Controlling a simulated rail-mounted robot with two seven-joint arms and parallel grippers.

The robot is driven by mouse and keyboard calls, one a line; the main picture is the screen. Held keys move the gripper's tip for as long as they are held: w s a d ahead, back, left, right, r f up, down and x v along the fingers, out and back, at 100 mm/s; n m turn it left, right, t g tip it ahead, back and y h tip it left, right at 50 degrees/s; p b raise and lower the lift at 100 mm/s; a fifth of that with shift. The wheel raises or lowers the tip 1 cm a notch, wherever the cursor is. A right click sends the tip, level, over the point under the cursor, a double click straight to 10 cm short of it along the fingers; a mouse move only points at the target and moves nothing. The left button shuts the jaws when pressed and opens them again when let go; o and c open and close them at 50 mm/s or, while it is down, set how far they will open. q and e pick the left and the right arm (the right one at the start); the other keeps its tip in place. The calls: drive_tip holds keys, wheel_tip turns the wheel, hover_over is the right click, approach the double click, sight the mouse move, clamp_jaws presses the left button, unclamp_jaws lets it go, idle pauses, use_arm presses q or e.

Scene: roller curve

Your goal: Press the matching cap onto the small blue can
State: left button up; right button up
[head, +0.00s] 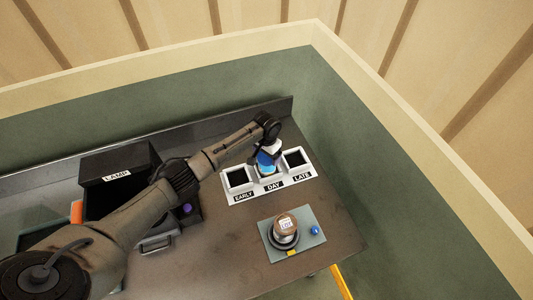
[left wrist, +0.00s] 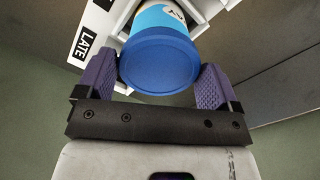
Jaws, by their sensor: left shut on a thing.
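A small light blue can (head: 265,159) with a white label is at the middle compartment, DAY, of the white three-part tray (head: 232,199). In the left wrist view the can (left wrist: 152,18) has a darker blue round end (left wrist: 158,66) facing me; I cannot tell whether this is a cap or part of the can. My left gripper (head: 266,148) is shut on the can, with its purple fingers (left wrist: 158,80) on either side. Whether the can touches the tray is hidden. My right gripper is not in view.
A grey pad (head: 313,253) at the front right carries a brown-topped labelled jar (head: 285,226) and a small blue round thing (head: 315,230). A black LAMP box (head: 118,163) stands at the left. EARLY and LATE look empty. Green walls close the back and right.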

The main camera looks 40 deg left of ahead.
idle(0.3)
use_arm(q)
drive_tip(key=o, duration=0.7)
drive_tip(key=shift+c, duration=0.2)
drive_tip(key=shift+r+p, duration=0.2)
drive_tip(key=shift+p, duration=0.1)
drive_tip(key=shift+r+p, duration=0.9)
drive_tip(key=shift+p, duration=0.3)
drive_tip(key=shift+r+p, duration=0.35)
drive_tip(key=shift+p, duration=0.1)
drive_tip(key=shift+r, duration=0.2)
